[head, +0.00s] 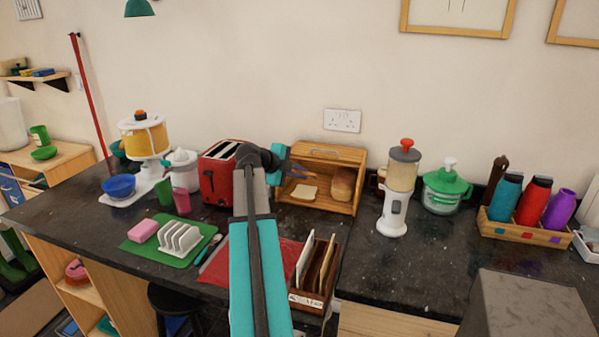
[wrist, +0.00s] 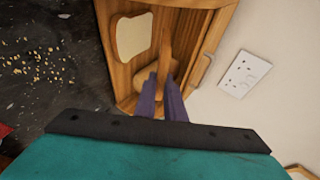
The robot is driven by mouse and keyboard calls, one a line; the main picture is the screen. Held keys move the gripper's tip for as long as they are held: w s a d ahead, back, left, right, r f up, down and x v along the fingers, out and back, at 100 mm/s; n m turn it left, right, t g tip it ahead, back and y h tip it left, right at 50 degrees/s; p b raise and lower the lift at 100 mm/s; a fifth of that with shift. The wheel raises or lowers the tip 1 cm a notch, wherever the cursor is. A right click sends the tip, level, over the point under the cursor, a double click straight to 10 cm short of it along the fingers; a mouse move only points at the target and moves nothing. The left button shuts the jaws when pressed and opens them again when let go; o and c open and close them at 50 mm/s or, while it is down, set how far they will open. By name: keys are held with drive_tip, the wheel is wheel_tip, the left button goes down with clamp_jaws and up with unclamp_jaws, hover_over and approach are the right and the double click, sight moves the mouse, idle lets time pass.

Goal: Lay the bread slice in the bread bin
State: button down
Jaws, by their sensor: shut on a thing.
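The wooden bread bin (head: 318,206) stands open-fronted against the wall, right of the red toaster; it also fills the top of the wrist view (wrist: 203,25). A brown loaf (head: 343,184) sits in its right side; its pale cut face shows in the wrist view (wrist: 132,37). My gripper (head: 297,175) reaches in from the left, its purple fingers shut on the bread slice (head: 304,193). The slice is within the bin's opening, left of the loaf. In the wrist view it appears nearly edge-on (wrist: 130,73) beside the fingertips (wrist: 163,84). Whether it touches the floor is unclear.
The red toaster (head: 217,177) stands left of the bin. A wooden rack with boards (head: 310,300) stands in front, and a white blender (head: 394,210) is close on the right. Crumbs (wrist: 38,62) lie on the dark counter. A wall socket (head: 342,121) is above the bin.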

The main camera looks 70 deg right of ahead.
drive_tip(key=shift+d+f, duration=0.55)
drive_tip(key=shift+f, duration=0.05)
drive_tip(key=shift+w+d+f+b, duration=0.15)
drive_tip(key=shift+d+f+b, duration=1.7)
drive_tip(key=shift+b, duration=0.55)
drive_tip(key=shift+r, duration=0.1)
drive_tip(key=c, duration=1.8)
unclamp_jaws()
drive_tip(key=shift+o, duration=0.2)
drive_tip(key=shift+a+r, duration=0.1)
drive_tip(key=a+r, duration=0.5)
drive_tip(key=a, duration=0.2)
drive_tip(key=shift+s, duration=0.25)
